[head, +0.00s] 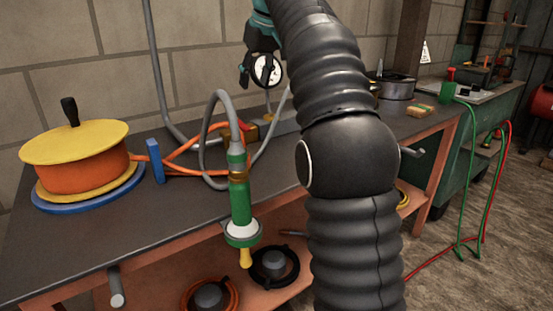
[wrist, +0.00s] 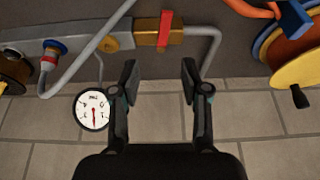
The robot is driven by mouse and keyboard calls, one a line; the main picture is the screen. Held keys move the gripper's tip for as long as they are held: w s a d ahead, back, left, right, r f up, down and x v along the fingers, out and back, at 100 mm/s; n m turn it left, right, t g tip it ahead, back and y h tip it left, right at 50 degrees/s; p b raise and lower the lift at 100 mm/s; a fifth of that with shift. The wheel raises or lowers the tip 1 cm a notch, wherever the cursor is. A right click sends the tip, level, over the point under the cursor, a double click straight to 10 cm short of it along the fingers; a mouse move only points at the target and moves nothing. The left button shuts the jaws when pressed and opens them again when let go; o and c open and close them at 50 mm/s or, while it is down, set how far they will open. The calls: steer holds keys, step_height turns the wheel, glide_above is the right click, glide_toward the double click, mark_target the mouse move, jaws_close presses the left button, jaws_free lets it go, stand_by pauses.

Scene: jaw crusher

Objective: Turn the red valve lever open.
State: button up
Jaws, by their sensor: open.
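The red valve lever (wrist: 165,30) shows in the wrist view as a short flat bar. It lies across a brass valve body (wrist: 148,31) on a grey pipe line. My gripper (wrist: 160,75) is open and empty, with its two dark fingers apart. In the picture, the lever lies beyond the fingertips, in line with the gap between them. The fingers do not appear to touch it. In the head view, the brass valve body (head: 236,132) is small behind the grey hose, and the lever is hard to make out there. My arm hides part of the bench.
A round dial gauge (wrist: 92,109) is beside the left finger in the wrist view. A grey hose (head: 222,96) and a green nozzle (head: 240,200) stand at the bench front (head: 190,222). An orange-yellow reel (head: 80,165) sits at the left.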

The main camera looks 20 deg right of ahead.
steer(key=s+f+m, duration=0.1)
steer(key=s+f, duration=0.2)
steer(key=s, duration=0.4)
steer(key=s+a+f, duration=0.1)
steer(key=s+f, duration=0.3)
steer(key=s, duration=0.2)
steer(key=s+f+m+t+h, duration=0.1)
steer(key=s+f, duration=0.2)
steer(key=s, duration=0.4)
steer(key=shift+s+a+f+m, duration=0.3)
steer(key=shift+s+a+f, duration=0.05)
steer(key=shift+f, duration=0.05)
